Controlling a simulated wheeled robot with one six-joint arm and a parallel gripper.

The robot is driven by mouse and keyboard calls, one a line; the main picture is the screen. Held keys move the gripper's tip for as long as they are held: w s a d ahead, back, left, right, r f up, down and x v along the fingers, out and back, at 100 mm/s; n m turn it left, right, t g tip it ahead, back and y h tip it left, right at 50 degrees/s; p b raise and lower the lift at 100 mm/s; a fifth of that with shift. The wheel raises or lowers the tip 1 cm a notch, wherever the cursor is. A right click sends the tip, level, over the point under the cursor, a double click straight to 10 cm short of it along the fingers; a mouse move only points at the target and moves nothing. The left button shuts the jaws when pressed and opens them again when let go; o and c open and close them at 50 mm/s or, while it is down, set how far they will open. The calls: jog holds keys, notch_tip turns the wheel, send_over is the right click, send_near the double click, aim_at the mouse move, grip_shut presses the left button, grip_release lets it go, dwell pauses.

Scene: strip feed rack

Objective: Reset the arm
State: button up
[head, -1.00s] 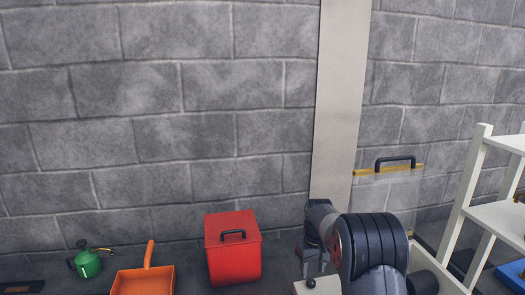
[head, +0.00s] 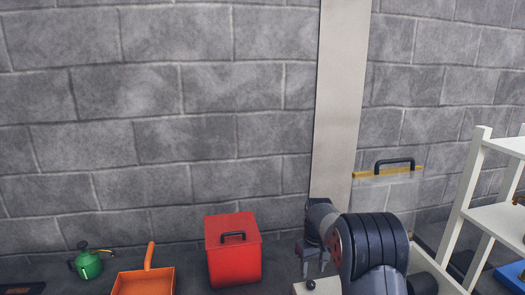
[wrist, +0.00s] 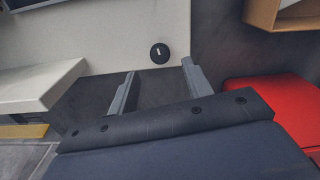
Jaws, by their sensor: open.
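My gripper shows in the wrist view (wrist: 158,92), its two grey fingers spread apart with nothing between them. In the head view my gripper (head: 314,268) hangs pointing down at the end of my dark arm, beside a pale block with a black knob (head: 310,285). My arm hides part of what stands behind it. A round black knob on a pale surface (wrist: 160,53) lies beyond the fingertips in the wrist view.
A red lidded bin (head: 233,262) stands left of my gripper. An orange dustpan (head: 145,280) and a green oil can (head: 88,264) are further left. A clear panel with a yellow strip and black handle (head: 394,165) is behind my arm. A white shelf rack (head: 470,195) stands right.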

aim_at(311, 283)
notch_tip(311, 283, down, 6)
jog(key=b, duration=0.3)
jog(key=shift+r, duration=0.15)
jog(key=n, duration=0.2)
jog(key=shift+n, duration=0.3)
jog(key=n+b, duration=0.1)
jog(key=n, duration=0.2)
jog(key=shift+n, duration=0.4)
jog(key=n+b, duration=0.1)
jog(key=n, duration=0.6)
notch_tip(311, 283, up, 9)
jog(key=p, duration=0.6)
jog(key=shift+p, duration=0.35)
